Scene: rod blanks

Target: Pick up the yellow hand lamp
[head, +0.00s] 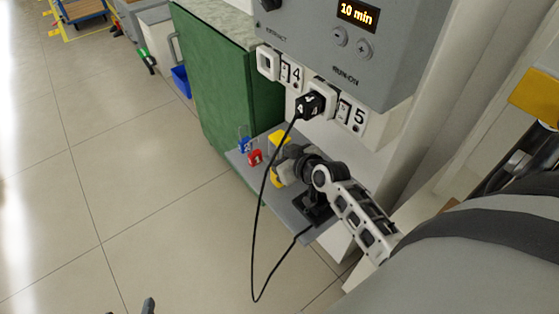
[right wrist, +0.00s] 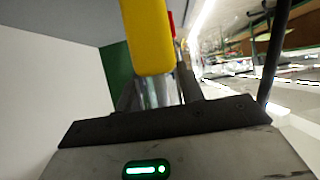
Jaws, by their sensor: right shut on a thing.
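The yellow hand lamp (head: 277,180) is on the small grey shelf beside the green cabinet, mostly hidden behind my right gripper (head: 286,168). In the right wrist view its yellow body (right wrist: 148,38) stands up between the fingers, and my right gripper (right wrist: 162,95) is shut on it. I cannot tell whether the lamp still touches the shelf. Another yellow patch (head: 280,138) shows just behind the gripper; I cannot tell if it is part of the lamp. Only the fingertips of my left gripper (head: 130,309) show at the bottom edge, apart, over the floor.
A red padlock (head: 255,158) and a blue padlock (head: 243,144) sit on the grey shelf (head: 304,234). A black plug (head: 311,105) is in the socket row above; its cable (head: 254,240) hangs in a loop past the shelf's front.

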